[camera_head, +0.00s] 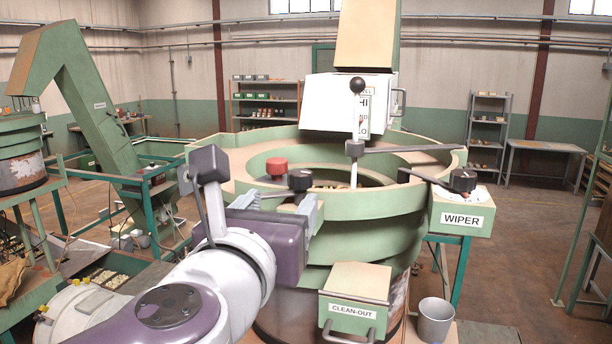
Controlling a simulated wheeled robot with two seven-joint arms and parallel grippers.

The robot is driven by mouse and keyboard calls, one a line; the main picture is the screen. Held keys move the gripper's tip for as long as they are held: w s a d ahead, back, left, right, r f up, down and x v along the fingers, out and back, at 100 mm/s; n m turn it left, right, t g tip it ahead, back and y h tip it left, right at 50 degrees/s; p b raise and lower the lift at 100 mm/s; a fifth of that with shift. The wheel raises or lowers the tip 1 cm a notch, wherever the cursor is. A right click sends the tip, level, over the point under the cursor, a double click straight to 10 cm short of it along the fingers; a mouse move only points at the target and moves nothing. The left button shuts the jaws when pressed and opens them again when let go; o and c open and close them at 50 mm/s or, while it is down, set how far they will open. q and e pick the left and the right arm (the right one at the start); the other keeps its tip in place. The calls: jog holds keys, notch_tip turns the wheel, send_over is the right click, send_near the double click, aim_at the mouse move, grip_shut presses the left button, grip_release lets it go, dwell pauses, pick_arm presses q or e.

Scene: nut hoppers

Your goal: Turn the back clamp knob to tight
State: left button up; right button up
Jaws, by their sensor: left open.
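A round bowl feeder (400,206) with green walls and a tan rim stands in front of me. A red knob (276,167) sits at its left rim, with a black knob (300,180) and thin bar just to its right. Another black knob (355,148) with a dark bar stands farther back, by the upright lever. I cannot tell for certain which is the back clamp knob; no knob label shows. My left gripper (279,202) is open just in front of the red and nearer black knobs. Its fingers are partly hidden by its body; contact is unclear. My right gripper is out of view.
The wiper knob (463,180) sits on a box marked WIPER at the right. A ball-topped lever (357,87) rises over the bowl. A CLEAN-OUT box (356,283) and a grey bucket (435,320) are in front.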

aim_at(302, 180)
pick_arm(q)
jog(key=p+x, duration=0.2)
jog(key=x, duration=0.9)
jog(key=shift+w+d, duration=0.1)
jog(key=shift+d, duration=0.15)
jog(key=shift+w+a, duration=0.2)
jog(key=shift+w, duration=0.1)
jog(key=shift+w+a, duration=0.15)
jog(key=shift+a, duration=0.15)
jog(key=shift+d, duration=0.4)
jog(key=shift+c, duration=0.8)
jog(key=shift+w, duration=0.1)
jog(key=c, duration=0.5)
grip_shut()
jog(key=shift+f, duration=0.1)
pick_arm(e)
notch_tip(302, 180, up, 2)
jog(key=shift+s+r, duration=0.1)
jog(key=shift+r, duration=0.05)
